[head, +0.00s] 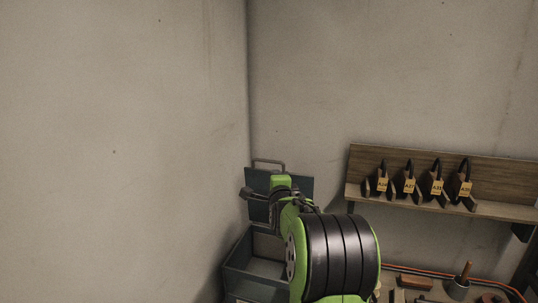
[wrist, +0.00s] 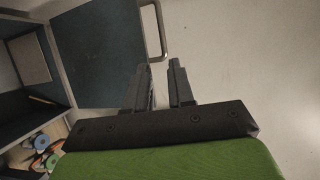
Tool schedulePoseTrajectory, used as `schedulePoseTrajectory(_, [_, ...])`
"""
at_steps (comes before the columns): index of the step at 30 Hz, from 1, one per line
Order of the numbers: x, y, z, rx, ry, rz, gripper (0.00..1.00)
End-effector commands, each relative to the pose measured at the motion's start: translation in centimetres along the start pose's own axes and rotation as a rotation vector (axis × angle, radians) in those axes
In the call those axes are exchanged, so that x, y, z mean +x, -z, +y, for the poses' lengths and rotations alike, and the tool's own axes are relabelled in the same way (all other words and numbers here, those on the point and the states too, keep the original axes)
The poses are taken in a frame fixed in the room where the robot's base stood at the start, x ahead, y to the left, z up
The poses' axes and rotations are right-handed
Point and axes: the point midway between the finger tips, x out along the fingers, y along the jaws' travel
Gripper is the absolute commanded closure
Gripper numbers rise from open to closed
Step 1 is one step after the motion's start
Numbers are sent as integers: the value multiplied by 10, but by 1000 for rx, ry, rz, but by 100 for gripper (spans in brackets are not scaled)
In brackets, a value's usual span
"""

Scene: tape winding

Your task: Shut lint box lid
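The lint box (head: 236,282) is a dark blue-grey box low in the corner, with its top open. Its lid (head: 303,187) stands roughly upright at the back, with a metal handle (head: 268,161) on its top edge. In the wrist view the lid (wrist: 100,60) fills the upper left and the handle (wrist: 155,30) juts from its right edge. My gripper (wrist: 164,82) has its two dark fingers apart, near the lid's handle edge. Nothing shows held between them. Whether the left finger touches the lid I cannot tell. My arm hides part of the lid and box in the head view.
A wooden shelf (head: 440,206) with several tagged dark holders is on the wall to the right. Several coloured round pieces (wrist: 42,147) show at lower left in the wrist view. Bare walls meet behind the box.

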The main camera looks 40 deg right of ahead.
Motion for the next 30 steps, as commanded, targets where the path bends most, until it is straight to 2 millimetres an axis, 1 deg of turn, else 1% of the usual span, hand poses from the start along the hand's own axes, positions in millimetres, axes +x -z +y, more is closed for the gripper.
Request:
schedulePoseTrajectory(1, [4, 4, -1, 21, 10, 6, 77])
schedulePoseTrajectory(5, [21, 4, -1, 26, 12, 6, 77])
schedulePoseTrajectory(15, [102, 4, -3, 23, 10, 5, 77])
schedulePoseTrajectory(21, [139, 4, -3, 21, 10, 5, 77])
schedulePoseTrajectory(25, [153, 4, -3, 21, 10, 6, 77])
schedulePoseTrajectory(30, [159, 4, -2, 20, 10, 5, 77])
